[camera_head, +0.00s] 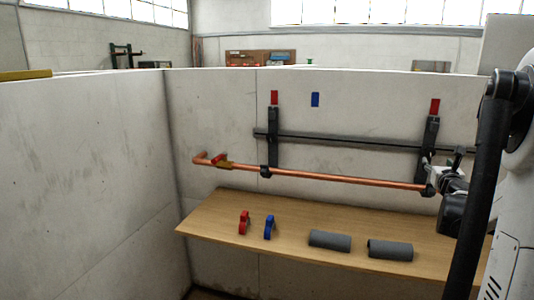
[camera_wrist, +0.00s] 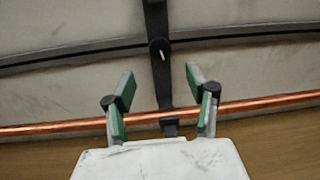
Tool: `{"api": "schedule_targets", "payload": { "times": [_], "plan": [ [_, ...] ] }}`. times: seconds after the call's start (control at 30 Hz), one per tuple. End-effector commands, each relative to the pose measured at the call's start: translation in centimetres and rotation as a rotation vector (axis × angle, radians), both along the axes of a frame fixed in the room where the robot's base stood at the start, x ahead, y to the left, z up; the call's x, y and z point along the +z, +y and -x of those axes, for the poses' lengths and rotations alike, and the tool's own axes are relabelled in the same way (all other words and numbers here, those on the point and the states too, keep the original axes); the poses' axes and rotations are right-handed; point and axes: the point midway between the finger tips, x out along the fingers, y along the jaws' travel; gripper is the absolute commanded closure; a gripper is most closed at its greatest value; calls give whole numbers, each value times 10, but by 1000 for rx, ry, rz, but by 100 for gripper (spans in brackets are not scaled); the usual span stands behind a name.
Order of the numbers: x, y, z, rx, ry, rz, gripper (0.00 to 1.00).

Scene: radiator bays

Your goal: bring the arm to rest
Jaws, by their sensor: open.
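My gripper (camera_wrist: 158,82) is open in the wrist view, its two green-padded fingers spread on either side of a dark upright bracket (camera_wrist: 157,60). Nothing is held between them. The copper pipe (camera_wrist: 260,106) runs across behind the fingers; whether they touch it I cannot tell. In the head view my gripper (camera_head: 430,163) is at the right end of the pipe (camera_head: 330,180), by the right bracket (camera_head: 428,140). My arm partly hides this spot.
A dark rail (camera_head: 340,140) crosses the wall behind the pipe. A wooden shelf (camera_head: 290,250) below bears a red clip (camera_head: 244,222), a blue clip (camera_head: 269,227) and two grey sleeves (camera_head: 330,240) (camera_head: 390,250).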

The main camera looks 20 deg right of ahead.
Motion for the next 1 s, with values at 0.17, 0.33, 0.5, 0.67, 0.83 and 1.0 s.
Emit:
{"api": "schedule_targets", "payload": {
  "times": [0.17,0.33,0.5,0.67,0.83,1.0],
  "plan": [
    [5,16,-9,28,35,32,48],
    [24,88,-43,159,196,192,48],
    [40,196,-75,351,413,451,48],
    [44,300,-84,539,604,732,48],
    [36,403,-71,738,778,1052,48],
    [18,491,-37,927,919,1395,48]
  ]
}}
